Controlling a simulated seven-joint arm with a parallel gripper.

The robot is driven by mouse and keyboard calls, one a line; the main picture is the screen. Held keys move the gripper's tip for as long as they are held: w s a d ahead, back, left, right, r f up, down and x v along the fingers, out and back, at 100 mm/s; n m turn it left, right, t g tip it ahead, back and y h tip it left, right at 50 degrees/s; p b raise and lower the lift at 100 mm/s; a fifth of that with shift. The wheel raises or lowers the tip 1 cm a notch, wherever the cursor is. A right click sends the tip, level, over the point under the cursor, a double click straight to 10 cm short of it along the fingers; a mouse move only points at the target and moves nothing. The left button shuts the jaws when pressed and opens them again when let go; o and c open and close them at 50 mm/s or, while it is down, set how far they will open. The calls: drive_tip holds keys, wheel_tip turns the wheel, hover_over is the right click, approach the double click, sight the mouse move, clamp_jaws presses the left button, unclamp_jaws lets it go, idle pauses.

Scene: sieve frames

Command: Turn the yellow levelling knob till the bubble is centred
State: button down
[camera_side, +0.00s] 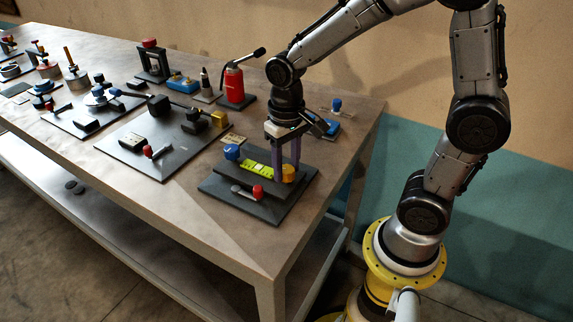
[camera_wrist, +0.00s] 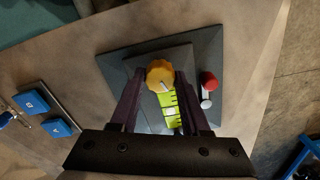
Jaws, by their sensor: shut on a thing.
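The yellow levelling knob (camera_side: 288,173) sits at the right end of a dark raised plate on a dark base. In the wrist view the knob (camera_wrist: 160,75) has a pale pointer mark. My gripper (camera_side: 286,172) points down with its purple fingers at the knob, and in the wrist view the fingers (camera_wrist: 161,77) reach both sides of it, shut on it. The yellow-green level vial (camera_side: 258,169) lies left of the knob on the plate; it also shows in the wrist view (camera_wrist: 170,108), partly between the fingers.
A blue knob (camera_side: 231,152) stands at the plate's left end. A red-knobbed lever (camera_side: 257,192) lies on the base (camera_side: 265,212) in front. A red extinguisher-like bottle (camera_side: 233,83) stands behind. Several other fixtures fill the table to the left; the table's front right corner is bare.

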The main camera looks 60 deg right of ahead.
sight(287, 169)
drive_tip(key=shift+r+m, duration=0.15)
drive_tip(key=shift+m, duration=0.35)
drive_tip(key=shift+c, duration=1.9)
unclamp_jaws()
wheel_tip(287, 169, up, 14)
drive_tip(key=s+f+n+t, duration=0.3)
drive_tip(key=s+n+t, duration=0.1)
drive_tip(key=s, duration=0.8)
drive_tip(key=shift+f+n+t, duration=0.15)
drive_tip(key=shift+n+t, duration=0.25)
drive_tip(key=shift+t, duration=0.4)
